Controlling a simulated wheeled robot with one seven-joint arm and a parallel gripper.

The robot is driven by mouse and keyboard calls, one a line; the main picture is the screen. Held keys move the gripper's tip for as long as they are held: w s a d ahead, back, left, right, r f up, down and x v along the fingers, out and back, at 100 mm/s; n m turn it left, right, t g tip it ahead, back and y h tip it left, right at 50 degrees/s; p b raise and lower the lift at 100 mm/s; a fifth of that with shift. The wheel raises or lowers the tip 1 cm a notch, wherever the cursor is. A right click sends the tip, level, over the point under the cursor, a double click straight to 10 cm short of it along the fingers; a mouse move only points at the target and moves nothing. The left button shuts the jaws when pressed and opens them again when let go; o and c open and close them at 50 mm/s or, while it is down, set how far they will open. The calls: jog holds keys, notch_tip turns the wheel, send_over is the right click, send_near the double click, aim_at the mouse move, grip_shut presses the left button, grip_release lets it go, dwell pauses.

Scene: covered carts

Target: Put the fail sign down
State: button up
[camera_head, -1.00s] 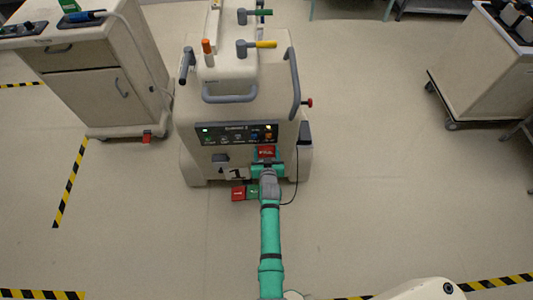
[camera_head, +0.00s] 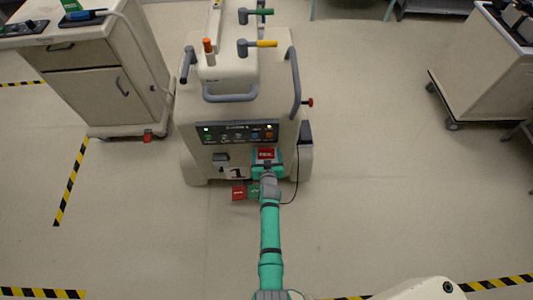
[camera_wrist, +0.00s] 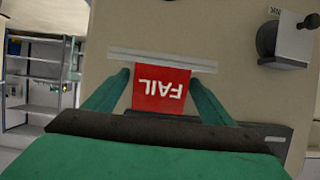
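The red fail sign (camera_head: 265,154) is at the lower right front of the middle cart, below its control panel; it shows in the wrist view (camera_wrist: 161,89) with its white lettering upside down. My gripper (camera_head: 267,159) is at the sign, with one teal finger on each side. In the wrist view the fingertips of my gripper (camera_wrist: 161,77) meet the sign's side edges near its top, and it looks held between them. A pale strip (camera_wrist: 160,59) runs just beyond the sign's upper edge. Whether the sign rests on the cart is hard to tell.
The middle cart (camera_head: 190,120) carries handles and a control panel (camera_head: 236,133). A red plate (camera_head: 238,193) and a green plate (camera_head: 254,190) sit low at its front. A cable (camera_head: 296,185) hangs right of my gripper. Other carts stand left (camera_head: 82,96) and right (camera_head: 478,84); the floor between is clear.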

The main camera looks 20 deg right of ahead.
jog(key=shift+d, duration=0.1)
jog(key=shift+s+r, duration=0.1)
jog(key=shift+r, duration=0.05)
jog(key=v, duration=1.2)
jog(key=s+a+r+n+y, duration=0.1)
jog(key=s+a+r, duration=0.1)
jog(key=s+a, duration=0.35)
jog(key=s+a+r+t, duration=0.1)
jog(key=s+a+r, duration=0.15)
jog(key=s, duration=0.55)
jog(key=s+a+r+n+y, duration=0.1)
jog(key=s+a+r, duration=0.1)
jog(key=s+a, duration=0.35)
jog(key=s+a+r+n+t+y, duration=0.1)
jog(key=s+a+r, duration=0.2)
jog(key=s+r, duration=1.2)
jog(key=shift+r+y, duration=0.4)
jog(key=shift+r, duration=0.55)
jog(key=shift+s+a, duration=0.1)
jog(key=shift+s, duration=0.05)
